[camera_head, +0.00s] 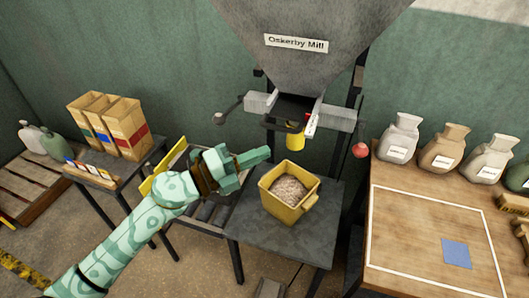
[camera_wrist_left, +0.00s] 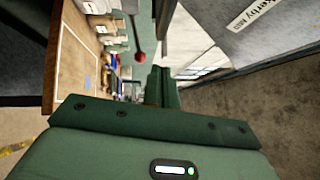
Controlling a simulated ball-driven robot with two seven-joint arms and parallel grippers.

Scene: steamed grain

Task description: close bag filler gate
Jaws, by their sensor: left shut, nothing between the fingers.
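The bag filler is a grey hopper (camera_head: 300,75) with an "Oskerby Mill" label, in the middle of the head view. A rod with a dark knob (camera_head: 218,118) sticks out on the left, and one with a red knob (camera_head: 360,150) on the right. The red knob also shows in the left wrist view (camera_wrist_left: 140,57). I cannot tell the gate's position. My left gripper (camera_head: 264,154) is shut and empty, below and left of the spout, touching neither rod. My right gripper is out of view.
A yellow bin (camera_head: 311,202) of grain stands on a dark table (camera_head: 280,238) under the spout, close to my left gripper. A wooden table (camera_head: 400,275) with several sacks stands right. Paper bags (camera_head: 120,130) stand on a side table left.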

